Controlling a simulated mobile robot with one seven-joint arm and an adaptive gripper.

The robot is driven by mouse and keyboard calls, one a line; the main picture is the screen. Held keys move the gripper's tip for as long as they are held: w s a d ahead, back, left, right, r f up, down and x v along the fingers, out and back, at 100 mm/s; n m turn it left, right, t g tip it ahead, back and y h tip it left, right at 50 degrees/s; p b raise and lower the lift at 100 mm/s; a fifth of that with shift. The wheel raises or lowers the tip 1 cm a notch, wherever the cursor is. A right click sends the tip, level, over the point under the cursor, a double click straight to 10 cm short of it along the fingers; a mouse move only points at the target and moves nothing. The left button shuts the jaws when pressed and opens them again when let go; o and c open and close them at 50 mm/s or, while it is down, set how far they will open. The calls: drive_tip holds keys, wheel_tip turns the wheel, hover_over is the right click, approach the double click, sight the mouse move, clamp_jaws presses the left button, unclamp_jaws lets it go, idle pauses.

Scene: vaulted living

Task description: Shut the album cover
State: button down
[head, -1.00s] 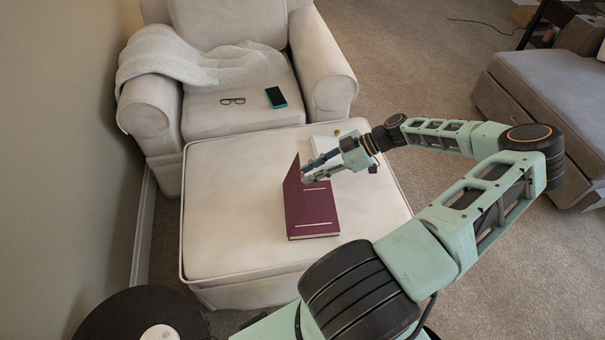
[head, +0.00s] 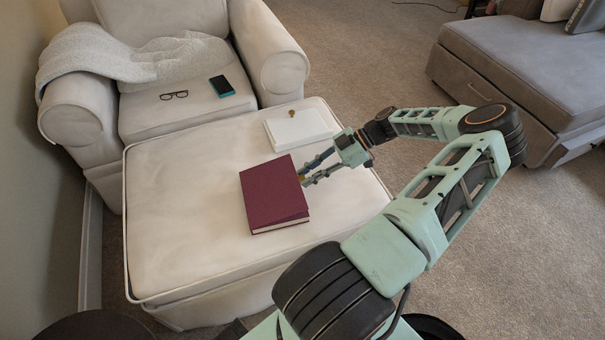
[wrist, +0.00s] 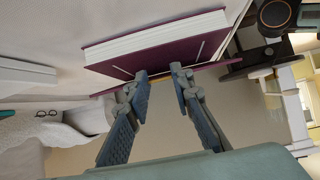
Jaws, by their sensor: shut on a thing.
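The maroon album (head: 272,200) lies on the ottoman, and its cover (head: 270,185) is folded over the pages, nearly flat. In the wrist view the cover (wrist: 215,67) stands slightly apart from the album body (wrist: 160,50), with a narrow wedge between them and pale strips showing inside. My gripper (head: 303,177) is at the album's right edge. In the wrist view its fingertips (wrist: 160,72) meet the cover's edge, and it is shut on the cover. How deep the cover sits between the fingers is hard to tell.
A white book or box (head: 297,128) with a small brass object (head: 291,112) on it lies behind the album on the ottoman (head: 180,225). The ottoman's left side is clear.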

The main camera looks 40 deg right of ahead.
drive_tip(key=shift+s+d+f+b, duration=0.15)
drive_tip(key=shift+f+b, duration=0.45)
drive_tip(key=shift+f, duration=0.5)
drive_tip(key=shift+d+f+b, duration=0.1)
drive_tip(key=shift+f+b, duration=0.5)
drive_tip(key=shift+f, duration=0.5)
drive_tip(key=c, duration=1.7)
unclamp_jaws()
drive_tip(key=shift+r, duration=0.1)
drive_tip(key=v, duration=1.2)
